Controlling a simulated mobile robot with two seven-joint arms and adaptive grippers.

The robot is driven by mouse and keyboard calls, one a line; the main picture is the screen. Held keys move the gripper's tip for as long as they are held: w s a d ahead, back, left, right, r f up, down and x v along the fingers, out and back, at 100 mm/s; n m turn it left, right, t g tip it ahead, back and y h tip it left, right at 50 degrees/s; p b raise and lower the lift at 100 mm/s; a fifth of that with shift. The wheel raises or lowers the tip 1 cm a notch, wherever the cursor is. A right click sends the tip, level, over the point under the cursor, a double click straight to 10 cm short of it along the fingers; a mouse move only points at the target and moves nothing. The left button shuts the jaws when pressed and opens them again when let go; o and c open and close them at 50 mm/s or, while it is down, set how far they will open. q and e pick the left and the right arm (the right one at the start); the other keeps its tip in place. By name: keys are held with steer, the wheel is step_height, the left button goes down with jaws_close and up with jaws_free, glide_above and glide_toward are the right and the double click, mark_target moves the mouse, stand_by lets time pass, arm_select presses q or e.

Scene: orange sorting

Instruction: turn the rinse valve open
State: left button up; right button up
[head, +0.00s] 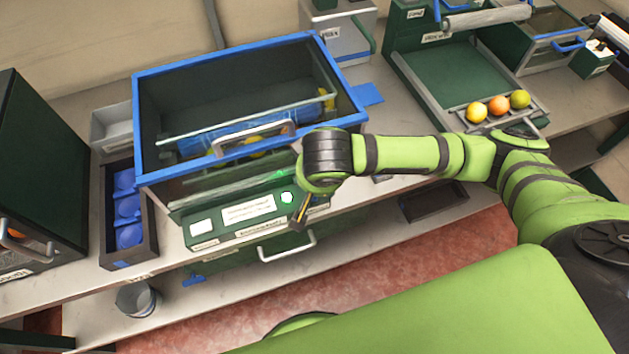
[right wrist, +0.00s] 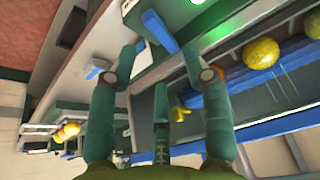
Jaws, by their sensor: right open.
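The washing tank with a blue rim (head: 245,52) stands on the bench in the head view, with a green control panel (head: 262,222) along its front. A blue lever (right wrist: 159,30), which looks like the rinse valve handle, shows in the right wrist view. It lies between and slightly beyond the fingertips of my right gripper (right wrist: 159,49); contact cannot be told. My right gripper also shows at the panel's right end in the head view (head: 301,212), where my wrist hides the lever. The gripper is open with nothing held. My left gripper is out of view.
A green light (right wrist: 198,2) glows near the lever. Yellow fruit (right wrist: 262,52) shows behind the tank's glass. A dark box with blue cups (head: 143,190) stands left of the tank. A metal cup (head: 137,300) is below.

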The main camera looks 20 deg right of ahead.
steer(key=shift+p+x, duration=0.5)
steer(key=shift+x, duration=3)
jaws_close()
